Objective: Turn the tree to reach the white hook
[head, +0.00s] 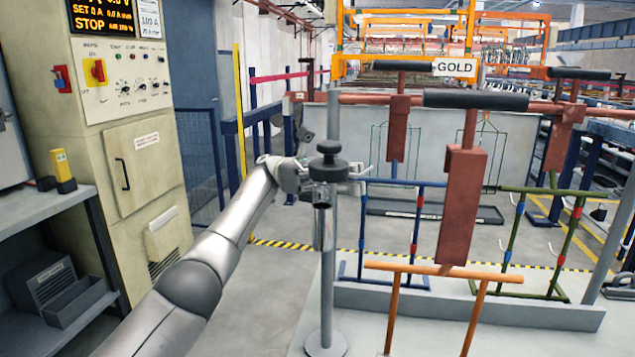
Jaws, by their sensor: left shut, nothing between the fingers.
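The tree is a grey upright post (326,285) on a round foot, with a black knob and collar (328,162) near its upper part. Thin pale hook-like pieces (362,171) stick out to the right of the collar; I cannot tell which one is the white hook. A short metal cylinder (323,230) shows just below the collar. My left gripper (304,165) is at the left of the collar, at about its height. It is shut and empty, and its fingertips are partly hidden; I cannot tell whether it touches the tree. My right gripper is not in view.
Racks stand to the right: an orange frame (438,270), a blue frame (417,230) and a green frame (511,228), with brown hangers (462,205) over them. A beige control cabinet (125,150) and grey shelf (50,220) stand left.

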